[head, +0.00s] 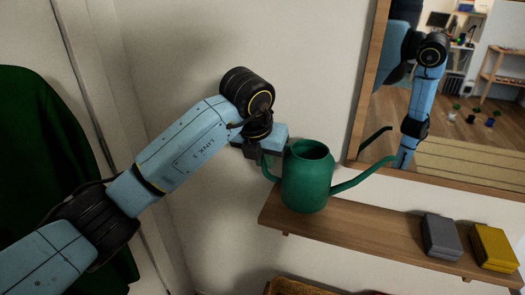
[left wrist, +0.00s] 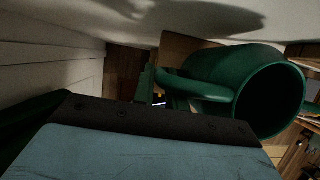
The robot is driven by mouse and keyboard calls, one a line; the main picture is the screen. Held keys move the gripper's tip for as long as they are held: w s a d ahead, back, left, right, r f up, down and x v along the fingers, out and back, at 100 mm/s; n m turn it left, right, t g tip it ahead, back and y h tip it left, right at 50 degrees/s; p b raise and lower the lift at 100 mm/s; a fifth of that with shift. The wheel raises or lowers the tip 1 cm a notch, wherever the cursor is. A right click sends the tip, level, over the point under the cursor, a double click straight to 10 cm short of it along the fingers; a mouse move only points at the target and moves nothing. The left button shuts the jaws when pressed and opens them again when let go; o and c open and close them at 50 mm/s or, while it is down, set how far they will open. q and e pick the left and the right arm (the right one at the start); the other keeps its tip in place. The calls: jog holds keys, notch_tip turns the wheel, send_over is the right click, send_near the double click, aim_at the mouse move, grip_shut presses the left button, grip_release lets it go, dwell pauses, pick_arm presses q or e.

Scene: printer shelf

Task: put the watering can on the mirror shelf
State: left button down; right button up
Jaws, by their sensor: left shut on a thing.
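The green watering can (head: 307,180) is upright at the left end of the wooden mirror shelf (head: 370,236), its spout pointing right toward the mirror. Its base appears at the shelf surface, but I cannot tell whether it rests there or hovers just above. My left gripper (head: 258,150) is at the can's left side, shut on its handle. In the left wrist view the can (left wrist: 225,85) shows its round open top at the right, with the handle running to my left gripper (left wrist: 152,90). The fingertips are partly hidden. My right gripper is not in view.
A grey box (head: 441,237) and a yellow box (head: 494,248) sit at the right of the shelf. The shelf between can and grey box is clear. A wood-framed mirror (head: 455,110) hangs above, reflecting the room and my arm. A dark green garment (head: 45,140) hangs at left.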

aim_at(264, 171)
pick_arm(q)
jog(key=shift+d+f, duration=0.1)
jog(key=shift+f, duration=1.6)
jog(key=shift+w+f, duration=0.2)
jog(key=shift+f, duration=0.05)
jog(key=shift+d, duration=0.1)
jog(key=shift+f, duration=0.1)
jog(key=c, duration=1.4)
grip_release()
jog(key=shift+s+f, duration=0.1)
jog(key=shift+f, duration=0.05)
jog(key=shift+c, duration=0.2)
jog(key=v, duration=1.2)
